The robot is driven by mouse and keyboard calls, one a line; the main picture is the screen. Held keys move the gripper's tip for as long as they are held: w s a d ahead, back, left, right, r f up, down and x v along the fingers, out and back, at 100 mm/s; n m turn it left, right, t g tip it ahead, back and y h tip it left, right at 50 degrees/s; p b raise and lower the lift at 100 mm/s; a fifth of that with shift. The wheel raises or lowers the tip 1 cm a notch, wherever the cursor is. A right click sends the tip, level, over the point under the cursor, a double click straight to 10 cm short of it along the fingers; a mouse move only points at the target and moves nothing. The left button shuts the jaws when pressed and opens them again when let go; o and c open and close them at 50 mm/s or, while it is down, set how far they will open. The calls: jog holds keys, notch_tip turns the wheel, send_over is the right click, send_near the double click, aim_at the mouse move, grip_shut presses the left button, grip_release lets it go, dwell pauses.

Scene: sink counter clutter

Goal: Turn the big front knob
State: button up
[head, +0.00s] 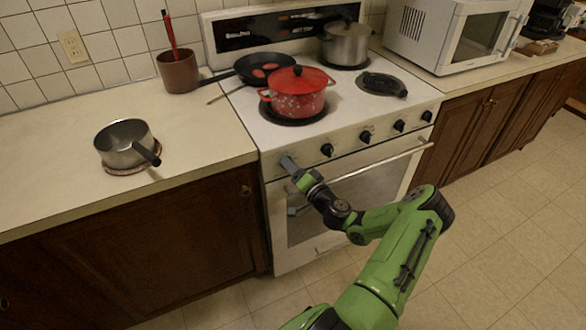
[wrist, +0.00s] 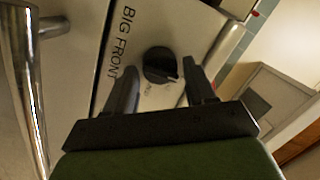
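The big front knob (wrist: 160,65) is black and round. It sits on the white stove panel beside the printed words "BIG FRONT". My gripper (wrist: 160,82) is open, with one dark finger on each side of the knob's near part in the wrist view. I cannot tell whether either finger touches it. In the head view my gripper (head: 288,163) is at the left end of the stove's front panel and hides the knob there. Several other black knobs, such as this one (head: 327,150), run to the right along the panel.
The oven handle (head: 375,164) sticks out just below the panel and also shows at the wrist view's left (wrist: 36,90). A red pot (head: 298,97), a black pan (head: 262,68) and a steel pot (head: 345,45) stand on the stove (head: 243,105). A saucepan (head: 122,147) is on the left counter.

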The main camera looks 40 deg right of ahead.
jog(key=c, duration=0.7)
jog(key=shift+m, duration=0.3)
jog(key=shift+a+f+m+t+h, duration=0.1)
jog(key=shift+m+t+h, duration=0.05)
jog(key=shift+m, duration=1.25)
jog(key=shift+d+f+m+t+h, duration=0.1)
jog(key=shift+m+h, duration=0.1)
jog(key=shift+m, duration=1.2)
jog(key=shift+a+f+m+t+h, duration=0.1)
jog(key=shift+m+t+h, duration=0.05)
jog(key=shift+m, duration=1.25)
jog(key=o, duration=1)
